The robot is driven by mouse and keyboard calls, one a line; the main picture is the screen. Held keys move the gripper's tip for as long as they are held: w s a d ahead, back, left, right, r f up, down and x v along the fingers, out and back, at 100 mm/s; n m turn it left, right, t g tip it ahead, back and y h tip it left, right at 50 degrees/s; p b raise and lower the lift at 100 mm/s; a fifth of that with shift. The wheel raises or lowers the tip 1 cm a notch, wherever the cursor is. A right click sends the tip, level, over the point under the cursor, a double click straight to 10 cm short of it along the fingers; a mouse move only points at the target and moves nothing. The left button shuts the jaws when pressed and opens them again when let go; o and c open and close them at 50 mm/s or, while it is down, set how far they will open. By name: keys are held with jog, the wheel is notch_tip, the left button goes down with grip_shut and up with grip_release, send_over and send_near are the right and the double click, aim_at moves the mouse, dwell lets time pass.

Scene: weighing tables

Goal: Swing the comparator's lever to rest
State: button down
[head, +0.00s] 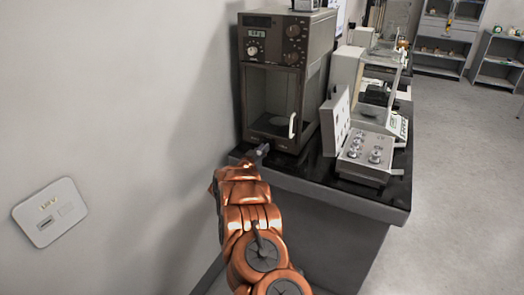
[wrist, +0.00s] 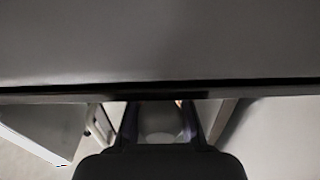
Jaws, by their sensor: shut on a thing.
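The comparator (head: 270,75) is a tall dark brown cabinet with dials, a small display and a glazed weighing chamber, standing at the left end of the black-topped table. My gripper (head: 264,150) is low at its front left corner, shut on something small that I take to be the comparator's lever. The lever itself is hidden by the fingers and too small to make out.
A white door handle (head: 292,126) stands out from the comparator's front, right of my gripper. A box of metal weights (head: 352,172) with a raised lid and a pale balance (head: 345,75) stand to the right on the table (head: 390,200). A wall is close on the left.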

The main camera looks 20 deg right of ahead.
jog(key=c, duration=1.2)
grip_release()
jog(key=shift+a, duration=0.1)
jog(key=v, duration=1.2)
